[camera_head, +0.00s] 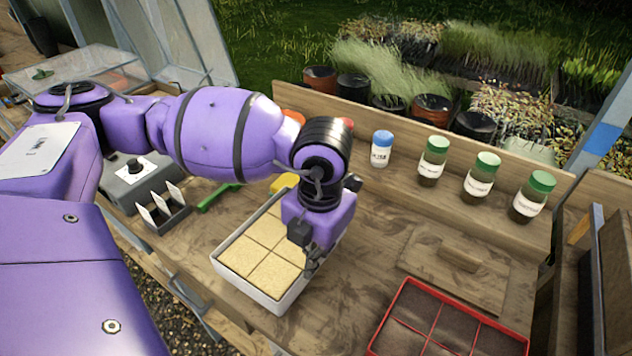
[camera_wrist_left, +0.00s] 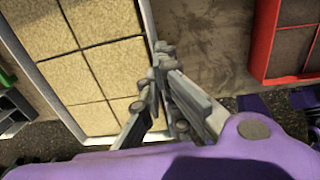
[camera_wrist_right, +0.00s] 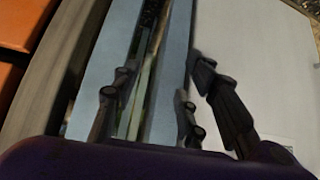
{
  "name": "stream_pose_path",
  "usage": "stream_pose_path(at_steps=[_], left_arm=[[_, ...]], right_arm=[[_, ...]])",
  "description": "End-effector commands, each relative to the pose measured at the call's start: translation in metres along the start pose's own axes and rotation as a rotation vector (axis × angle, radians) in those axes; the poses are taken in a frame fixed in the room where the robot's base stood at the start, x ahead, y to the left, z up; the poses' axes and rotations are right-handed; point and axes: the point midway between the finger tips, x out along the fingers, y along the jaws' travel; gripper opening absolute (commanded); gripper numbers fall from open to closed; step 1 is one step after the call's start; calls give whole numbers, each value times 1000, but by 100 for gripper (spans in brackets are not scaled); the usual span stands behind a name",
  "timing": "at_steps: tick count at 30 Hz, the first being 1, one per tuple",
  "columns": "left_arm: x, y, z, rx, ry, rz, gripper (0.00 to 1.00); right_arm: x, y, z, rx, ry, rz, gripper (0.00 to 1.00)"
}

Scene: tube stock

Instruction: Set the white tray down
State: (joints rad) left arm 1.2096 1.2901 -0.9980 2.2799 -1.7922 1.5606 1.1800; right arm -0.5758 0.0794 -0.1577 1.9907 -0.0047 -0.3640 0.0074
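The white tray (camera_head: 224,270) is a shallow box with several square compartments filled with tan, grainy material. It lies along the front edge of the wooden bench, and I cannot tell whether its underside touches the bench. My left gripper (camera_head: 308,268) is at the tray's right long side. In the left wrist view the fingers (camera_wrist_left: 160,60) close together over the tray's right wall (camera_wrist_left: 148,22) and appear shut on it. My right gripper (camera_wrist_right: 163,75) shows only in its wrist view, with fingers spread and nothing visible between them.
A red tray (camera_head: 375,346) with dark soil lies to the right, with bare bench (camera_head: 350,270) between. A wooden board (camera_head: 455,268) lies behind. Green-lidded jars (camera_head: 480,177) and a blue-lidded jar (camera_head: 381,149) stand at the back. A small label holder (camera_head: 165,215) stands left.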

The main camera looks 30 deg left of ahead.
Motion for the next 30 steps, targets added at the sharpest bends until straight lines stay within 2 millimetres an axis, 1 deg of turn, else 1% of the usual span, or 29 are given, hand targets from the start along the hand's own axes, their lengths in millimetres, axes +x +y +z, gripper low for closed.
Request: stream_pose_path(at_steps=[1,3,10,15,17,25,28,30], left_arm=[[4,-6,3,2,-3,-1,0],[9,-9,5,1,-4,1,0],[20,-19,8,0,-4,0,0],[44,-19,8,-1,-1,1,0],[49,-20,8,-2,-3,0,0],[50,-19,8,-1,-4,0,0],[54,-20,8,-1,-2,0,0],[53,-20,7,-1,-1,0,11]], right_arm=[[0,0,-1,0,1,-1,40],[0,0,-1,0,1,-1,40],[0,-1,0,0,-2,-1,40],[1,-1,4,0,-7,-2,40],[1,-1,4,0,-8,-1,40],[1,-1,4,0,-8,-1,40],[1,-1,6,0,-10,-1,40],[1,0,5,0,-9,-1,40]])
